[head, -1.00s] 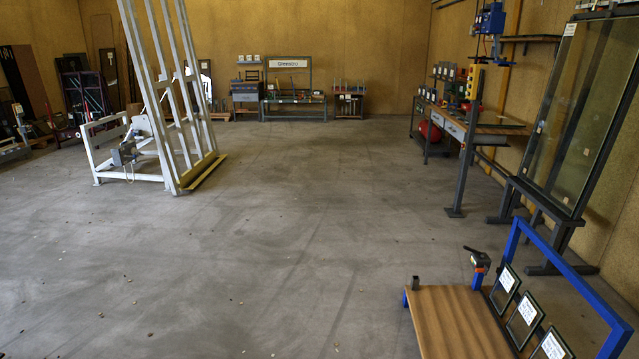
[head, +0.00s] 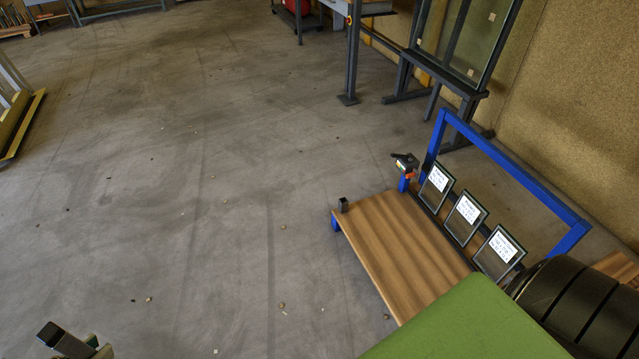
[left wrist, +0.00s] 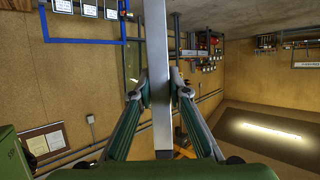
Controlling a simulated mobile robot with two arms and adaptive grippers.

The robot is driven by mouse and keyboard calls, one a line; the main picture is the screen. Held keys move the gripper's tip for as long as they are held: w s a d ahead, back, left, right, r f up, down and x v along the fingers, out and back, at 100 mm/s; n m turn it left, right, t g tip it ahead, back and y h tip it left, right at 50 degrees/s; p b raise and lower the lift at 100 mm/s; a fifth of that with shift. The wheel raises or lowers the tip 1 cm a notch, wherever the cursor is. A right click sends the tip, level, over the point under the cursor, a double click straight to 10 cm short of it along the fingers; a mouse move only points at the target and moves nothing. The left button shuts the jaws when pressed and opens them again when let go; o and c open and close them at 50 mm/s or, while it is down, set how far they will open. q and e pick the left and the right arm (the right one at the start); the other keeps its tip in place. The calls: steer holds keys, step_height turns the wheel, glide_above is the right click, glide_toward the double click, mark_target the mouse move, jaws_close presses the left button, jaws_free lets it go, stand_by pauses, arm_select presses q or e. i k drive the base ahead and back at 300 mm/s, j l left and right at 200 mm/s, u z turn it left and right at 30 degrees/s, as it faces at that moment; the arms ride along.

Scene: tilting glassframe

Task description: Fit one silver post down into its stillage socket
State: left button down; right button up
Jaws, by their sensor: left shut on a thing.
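The silver post (left wrist: 158,50) runs upright through the middle of the left wrist view, between the two green and grey fingers of my left gripper (left wrist: 160,92), which is shut on it. In the head view my left gripper (head: 92,346) shows only partly at the bottom left edge, beside a dark square bar end (head: 62,340) that looks like an end of the post. The stillage has a wooden deck (head: 395,235). A small black square socket (head: 343,205) stands at its far left corner, well apart from the post. My right gripper is not in view.
A blue upright frame (head: 515,180) with several labelled panes (head: 464,217) stands along the deck's right side. A black-handled clamp (head: 404,161) sits at its far end. A glass rack (head: 462,60) stands behind by the wall. The floor left of the stillage is clear apart from small debris.

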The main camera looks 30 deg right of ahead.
mark_target(342, 210)
steer(key=i, duration=1.85)
steer(key=i+z, duration=0.35)
steer(key=i+j+z, duration=0.15)
steer(key=z, duration=0.2)
steer(key=i+j+z, duration=0.25)
steer(key=i+z, duration=0.15)
steer(key=z, duration=2)
